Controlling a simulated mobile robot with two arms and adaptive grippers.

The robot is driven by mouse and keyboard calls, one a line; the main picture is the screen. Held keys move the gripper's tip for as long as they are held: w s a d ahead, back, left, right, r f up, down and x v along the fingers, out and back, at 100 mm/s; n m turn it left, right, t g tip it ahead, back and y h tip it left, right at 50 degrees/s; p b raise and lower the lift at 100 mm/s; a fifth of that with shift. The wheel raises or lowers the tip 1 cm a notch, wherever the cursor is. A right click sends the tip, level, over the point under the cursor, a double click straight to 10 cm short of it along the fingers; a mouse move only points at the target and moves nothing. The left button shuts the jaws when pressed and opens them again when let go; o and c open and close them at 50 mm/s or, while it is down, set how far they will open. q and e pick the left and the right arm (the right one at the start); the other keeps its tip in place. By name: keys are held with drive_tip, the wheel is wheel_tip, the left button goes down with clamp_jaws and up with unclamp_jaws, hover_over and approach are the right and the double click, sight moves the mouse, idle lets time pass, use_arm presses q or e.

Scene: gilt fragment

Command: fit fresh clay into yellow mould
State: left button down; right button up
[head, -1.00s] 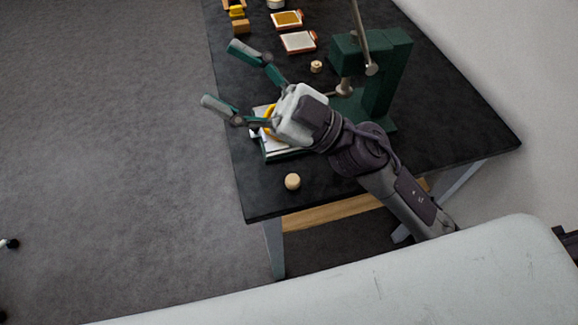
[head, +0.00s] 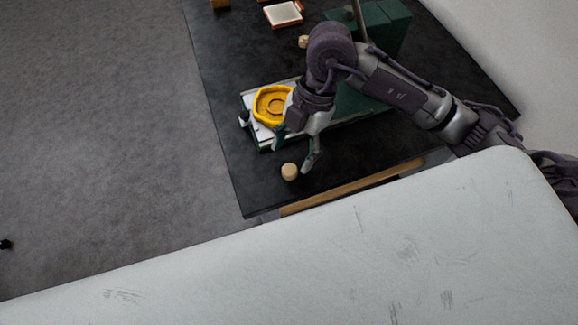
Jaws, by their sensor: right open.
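The yellow mould (head: 262,106) is a ring-like, angular dish lying on a pale plate (head: 250,103) on the green press's bed; my right arm hides its right edge. A small round tan lump (head: 289,172), which looks like the clay, sits on the dark bench in front of the mould. My right gripper (head: 292,160) points down, open and empty, with its fingertips close to the lump, one to each side in the picture. I cannot tell whether they touch it. My left gripper is not in view.
The dark bench (head: 235,180) has its near edge just in front of the lump. The green press (head: 385,25) stands behind my right arm. Another tan piece (head: 303,42) and a white-topped tray (head: 283,14) lie farther back. The bench's left side is mostly clear.

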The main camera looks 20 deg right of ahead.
sight(289, 169)
drive_tip(key=x, duration=0.4)
drive_tip(key=shift+s+d+f, duration=0.1)
drive_tip(key=shift+d+f, duration=0.15)
drive_tip(key=c, duration=1.1)
